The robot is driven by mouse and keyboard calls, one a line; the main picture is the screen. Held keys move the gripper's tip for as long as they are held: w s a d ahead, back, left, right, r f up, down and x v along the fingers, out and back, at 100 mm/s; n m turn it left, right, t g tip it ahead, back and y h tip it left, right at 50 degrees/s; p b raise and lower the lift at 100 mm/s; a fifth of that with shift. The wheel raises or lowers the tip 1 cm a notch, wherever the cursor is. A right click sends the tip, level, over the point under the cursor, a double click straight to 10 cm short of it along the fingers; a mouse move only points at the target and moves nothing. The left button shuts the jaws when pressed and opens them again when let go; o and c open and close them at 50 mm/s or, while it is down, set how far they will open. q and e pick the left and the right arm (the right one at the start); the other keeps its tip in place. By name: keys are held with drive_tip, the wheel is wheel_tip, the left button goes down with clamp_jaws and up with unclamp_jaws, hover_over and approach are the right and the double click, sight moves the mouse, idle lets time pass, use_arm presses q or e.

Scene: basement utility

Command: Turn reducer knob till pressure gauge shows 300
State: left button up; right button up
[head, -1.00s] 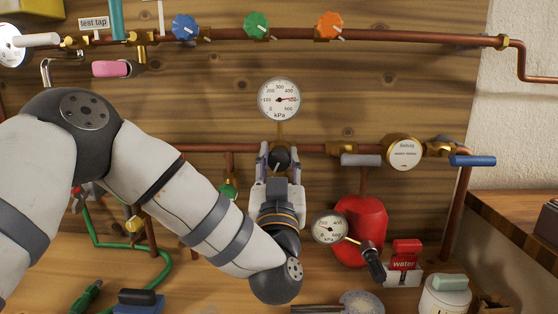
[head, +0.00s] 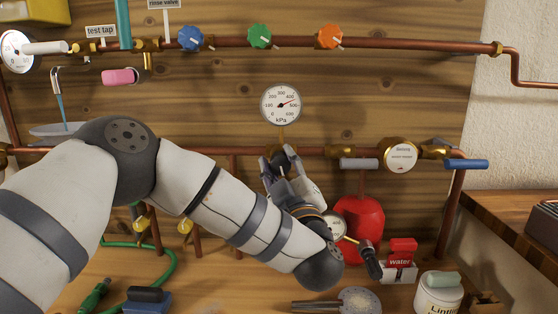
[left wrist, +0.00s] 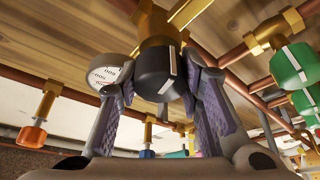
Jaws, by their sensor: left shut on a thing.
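The black reducer knob (left wrist: 153,74) with a white index line sits under a brass body in the left wrist view. In the head view, the knob (head: 279,160) is mostly hidden by my left gripper (head: 281,163). My left gripper (left wrist: 158,92) has its two purple-padded fingers shut on the knob, one on each side. The round white kPa pressure gauge (head: 281,104) stands above the knob. The gauge (left wrist: 108,70) also shows partly behind a finger in the left wrist view. My right gripper is not in view.
Blue (head: 191,38), green (head: 260,36) and orange (head: 330,37) knobs sit on the upper copper pipe. A red tank (head: 361,222) stands right of my left forearm, its small gauge partly hidden. A water stream (head: 60,105) falls at left. A white tub (head: 439,294) stands at lower right.

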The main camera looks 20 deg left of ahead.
use_arm(q)
drive_tip(key=n+g+p, duration=0.1)
drive_tip(key=n, duration=0.2)
drive_tip(key=n+g+y, duration=0.1)
drive_tip(key=n+g, duration=0.1)
drive_tip(key=n, duration=0.2)
drive_tip(key=shift+r+n+p, duration=0.2)
drive_tip(key=shift+n+p, duration=0.1)
drive_tip(key=shift+p, duration=0.05)
drive_tip(key=shift+f+n+g+h, duration=0.15)
drive_tip(key=shift+n+g+h, duration=0.2)
drive_tip(key=shift+n, duration=0.75)
drive_tip(key=shift+f+n+g+h+p, duration=0.1)
drive_tip(key=shift+n+g+h+p, duration=0.25)
drive_tip(key=shift+n, duration=0.65)
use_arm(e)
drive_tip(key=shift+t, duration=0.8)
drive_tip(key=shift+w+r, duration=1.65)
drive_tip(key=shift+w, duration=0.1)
use_arm(q)
drive_tip(key=o, duration=1.2)
drive_tip(key=shift+c, duration=0.2)
drive_tip(key=shift+d, duration=0.1)
